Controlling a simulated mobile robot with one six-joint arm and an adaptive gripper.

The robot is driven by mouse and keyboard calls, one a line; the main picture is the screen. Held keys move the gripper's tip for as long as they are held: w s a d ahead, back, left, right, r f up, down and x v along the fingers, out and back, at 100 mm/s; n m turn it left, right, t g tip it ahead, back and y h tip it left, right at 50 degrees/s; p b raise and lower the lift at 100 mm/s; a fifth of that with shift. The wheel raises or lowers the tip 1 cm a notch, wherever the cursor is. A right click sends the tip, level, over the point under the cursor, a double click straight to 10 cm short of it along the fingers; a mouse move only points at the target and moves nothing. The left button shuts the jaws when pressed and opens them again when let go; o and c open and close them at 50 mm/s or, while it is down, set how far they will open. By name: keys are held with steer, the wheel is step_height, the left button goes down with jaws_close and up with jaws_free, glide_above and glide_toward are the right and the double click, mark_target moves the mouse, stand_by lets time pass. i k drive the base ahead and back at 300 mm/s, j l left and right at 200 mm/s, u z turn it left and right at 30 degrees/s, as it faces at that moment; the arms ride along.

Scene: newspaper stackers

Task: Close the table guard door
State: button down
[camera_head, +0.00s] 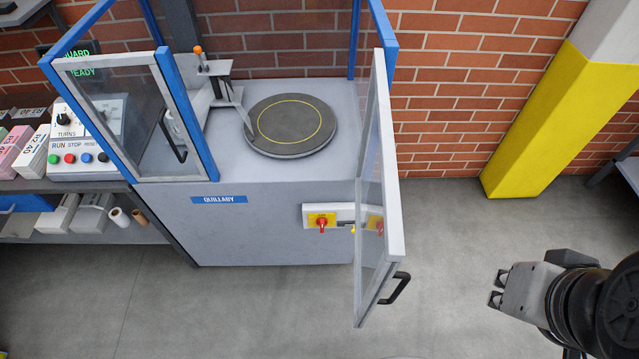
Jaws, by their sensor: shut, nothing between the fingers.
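The table guard door (376,185) is a clear panel in a light grey frame, hinged at the right post of the blue guard frame (384,28). It stands swung open, pointing out toward the camera. Its black handle (398,290) is on the door's right face near the lower free end. The front of the guard is open there, showing the round dark turntable (290,124) with a yellow ring. My gripper (495,288) is at the lower right, shut and empty, pointing left. It is apart from the handle, to its right. Its fingertips show small and partly.
A red and yellow switch (321,221) is on the cabinet front (260,232), left of the door. A control panel (85,145) and shelves stand at the left. A yellow column (550,120) stands at the right back. The grey floor between door and gripper is clear.

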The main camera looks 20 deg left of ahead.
mark_target(379, 246)
steer(key=i+l+u, duration=0.15)
steer(key=u, duration=0.3)
steer(key=i+l+u, duration=0.2)
steer(key=u, duration=0.3)
steer(key=i+l+u, duration=0.1)
steer(key=l+u, duration=0.2)
steer(key=u, duration=0.15)
steer(key=l+u, duration=0.25)
steer(key=u, duration=0.25)
steer(key=k+j, duration=0.3)
steer(key=k+j+u, duration=0.1)
steer(key=k+j, duration=0.2)
steer(key=j, duration=0.1)
